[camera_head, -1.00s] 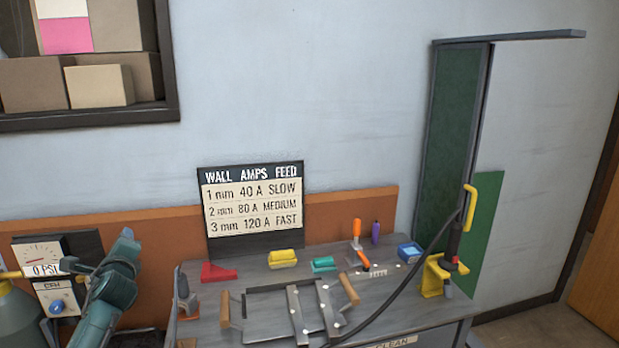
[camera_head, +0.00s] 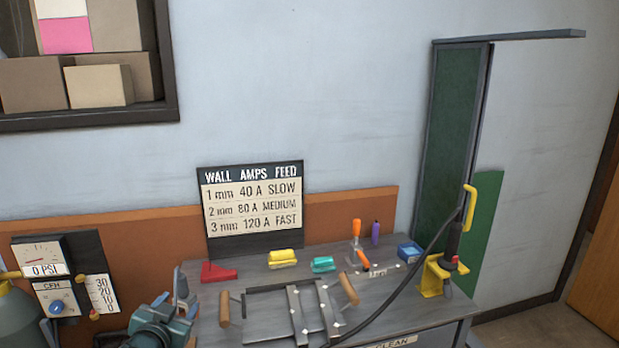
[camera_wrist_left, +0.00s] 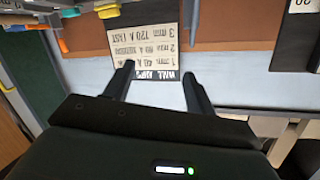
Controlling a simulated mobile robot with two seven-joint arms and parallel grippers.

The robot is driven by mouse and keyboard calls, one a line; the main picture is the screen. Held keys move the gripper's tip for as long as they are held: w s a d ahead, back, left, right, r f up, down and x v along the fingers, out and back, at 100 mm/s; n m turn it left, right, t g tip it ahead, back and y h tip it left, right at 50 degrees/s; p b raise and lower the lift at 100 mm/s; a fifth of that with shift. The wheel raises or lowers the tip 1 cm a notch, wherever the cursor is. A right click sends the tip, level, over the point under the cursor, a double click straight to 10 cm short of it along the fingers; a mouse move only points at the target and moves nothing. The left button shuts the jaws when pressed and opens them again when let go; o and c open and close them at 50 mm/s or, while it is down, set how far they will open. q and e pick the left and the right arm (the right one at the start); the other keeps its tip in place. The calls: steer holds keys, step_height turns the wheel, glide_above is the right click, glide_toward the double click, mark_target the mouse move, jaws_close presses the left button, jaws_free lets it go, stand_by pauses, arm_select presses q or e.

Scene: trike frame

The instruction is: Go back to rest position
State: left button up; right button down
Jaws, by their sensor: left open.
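My left gripper (camera_wrist_left: 157,82) shows in the left wrist view with its two dark fingers apart and nothing between them. That view is upside down, with the amps and feed sign (camera_wrist_left: 152,50) beyond the fingertips. In the head view my teal left arm is low at the left, beside the left end of the grey workbench (camera_head: 395,300); the fingers cannot be made out clearly there. On the bench a grey metal frame (camera_head: 297,312) lies between two wooden handles. My right gripper is not in view.
The bench also holds a red block (camera_head: 218,273), a yellow block (camera_head: 282,258), a teal block (camera_head: 323,264) and a blue box (camera_head: 409,252). A torch (camera_head: 455,238) with a black cable stands in a yellow holder (camera_head: 437,273). A gauge panel (camera_head: 60,275) is at the left.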

arm_select(q)
steer(key=s+d+f+g+h, duration=0.1)
steer(key=s+d+f, duration=0.35)
steer(key=s, duration=0.25)
steer(key=s+d+f+g+h, duration=0.1)
steer(key=s+d+f, duration=0.3)
steer(key=s+f, duration=0.3)
steer(key=s+d+f+g, duration=0.1)
steer(key=s+d, duration=0.2)
steer(key=s, duration=0.6)
steer(key=s+d+f+g+h, duration=0.1)
steer(key=s+d, duration=0.2)
steer(key=s, duration=0.5)
steer(key=shift+s+f+n+g, duration=0.3)
steer(key=shift+s+f+g, duration=0.05)
steer(key=shift+s+g, duration=0.05)
steer(key=shift+d, duration=0.1)
